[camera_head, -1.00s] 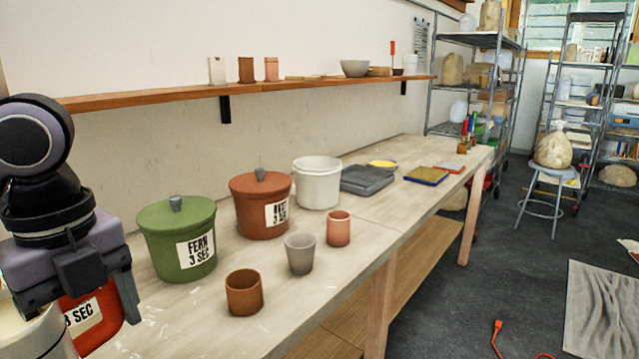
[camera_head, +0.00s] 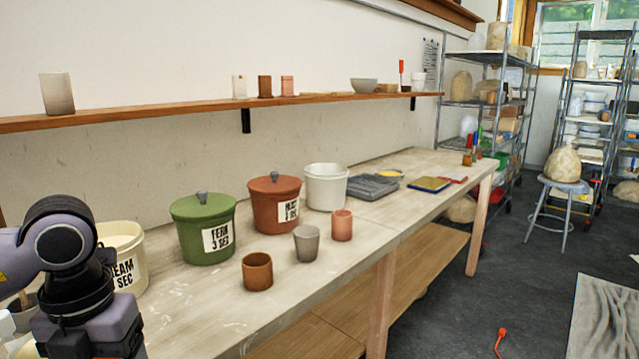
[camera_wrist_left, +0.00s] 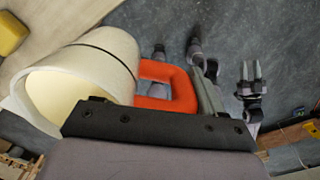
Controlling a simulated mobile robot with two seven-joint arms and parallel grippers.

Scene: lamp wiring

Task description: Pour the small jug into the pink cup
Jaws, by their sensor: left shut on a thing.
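The pink cup (camera_head: 342,225) stands upright on the workbench, behind and right of a grey cup (camera_head: 306,243) and a brown cup (camera_head: 257,271). In the left wrist view, a cream jug (camera_wrist_left: 118,52) lies tilted across the picture, its open mouth toward the lower left. My left gripper (camera_wrist_left: 190,95) is shut on its orange handle (camera_wrist_left: 155,72). In the head view my left wrist (camera_head: 85,325) is at the lower left, well left of the cups; its fingers and most of the jug are hidden. A small grey two-pronged part (camera_wrist_left: 250,78) may be my right gripper; its opening is unclear.
Green (camera_head: 204,230), red-brown (camera_head: 276,205), cream (camera_head: 128,262) and white (camera_head: 326,187) buckets line the bench's wall side. Grey trays (camera_head: 374,187) lie beyond. A shelf (camera_head: 185,109) with pots runs above. Bare bench (camera_head: 205,310) lies in front of the buckets.

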